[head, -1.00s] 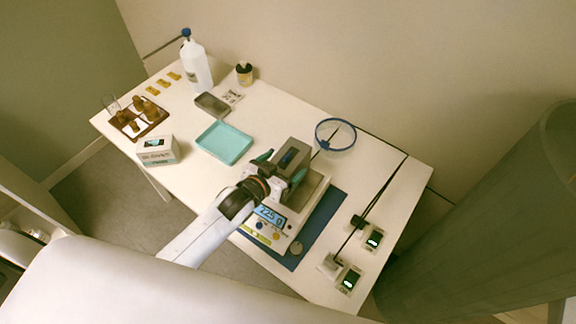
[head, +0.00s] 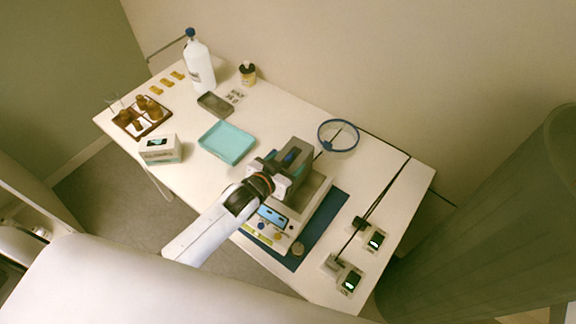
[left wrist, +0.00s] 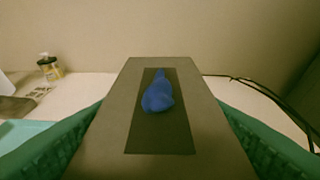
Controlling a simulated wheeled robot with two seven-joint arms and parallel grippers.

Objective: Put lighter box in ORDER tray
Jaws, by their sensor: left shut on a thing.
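A grey box (head: 295,156) with a dark panel and a blue drop mark is at the scale (head: 280,222). My left gripper (head: 277,172) is shut on this box. In the left wrist view its green fingers press on both sides of the grey box (left wrist: 160,125). I cannot tell whether the box still touches the scale's plate. A white box (head: 160,149) with a dark and teal label stands at the table's left front edge. A teal tray (head: 227,143), empty, lies left of the scale; I cannot read any ORDER label. My right gripper is out of view.
A small grey tray (head: 215,105) lies behind the teal tray. A white bottle (head: 199,68), a small jar (head: 247,73) and a brown rack (head: 142,118) stand farther left. A blue ring (head: 338,135) is behind the scale. Cables and small displays (head: 350,282) lie at right.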

